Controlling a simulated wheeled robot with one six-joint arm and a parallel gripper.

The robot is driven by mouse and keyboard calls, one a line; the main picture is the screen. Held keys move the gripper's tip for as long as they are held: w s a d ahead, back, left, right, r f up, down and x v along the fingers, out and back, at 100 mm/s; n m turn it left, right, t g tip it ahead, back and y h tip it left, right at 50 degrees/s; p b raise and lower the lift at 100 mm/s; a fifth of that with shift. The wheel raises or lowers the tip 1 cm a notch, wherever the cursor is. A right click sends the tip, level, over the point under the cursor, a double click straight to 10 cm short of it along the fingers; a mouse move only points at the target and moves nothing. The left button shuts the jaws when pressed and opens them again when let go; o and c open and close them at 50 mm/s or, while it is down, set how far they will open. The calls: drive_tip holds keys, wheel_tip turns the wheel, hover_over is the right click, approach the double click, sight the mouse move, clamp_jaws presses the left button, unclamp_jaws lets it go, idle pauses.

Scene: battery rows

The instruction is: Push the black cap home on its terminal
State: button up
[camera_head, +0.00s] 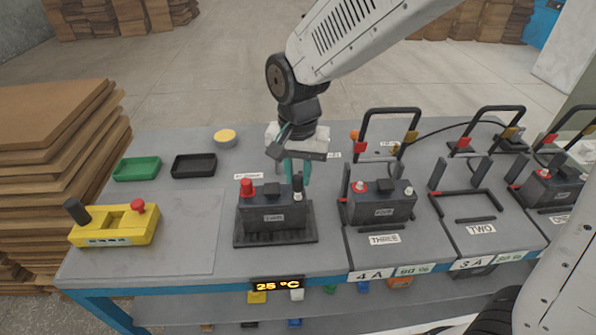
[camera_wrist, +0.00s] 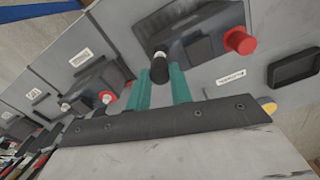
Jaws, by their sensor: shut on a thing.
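The battery (camera_head: 275,218) sits on a dark tray (camera_head: 275,240) at the middle of the bench. It carries a red cap (camera_head: 246,187) on its left terminal. The black cap (camera_head: 298,182) is at the right terminal. My gripper (camera_head: 297,172) comes down from above with its teal fingers around the black cap. In the wrist view the black cap (camera_wrist: 160,68) is between the two fingers, and a pale ring shows between it and the battery (camera_wrist: 195,38). The cap looks lined up with the terminal, but its exact seating is hard to tell.
A yellow box (camera_head: 115,228) with a lever and red knob stands left. Green (camera_head: 137,169) and black (camera_head: 194,165) trays and a yellow disc (camera_head: 225,136) lie behind. Another battery (camera_head: 380,205) and black frames stand right. The grey mat at left is mostly bare.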

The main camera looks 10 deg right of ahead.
drive_tip(key=shift+f, duration=1.5)
idle(1.7)
drive_tip(key=o, duration=1.5)
drive_tip(key=shift+r, duration=0.1)
drive_tip(key=shift+r, duration=3.45)
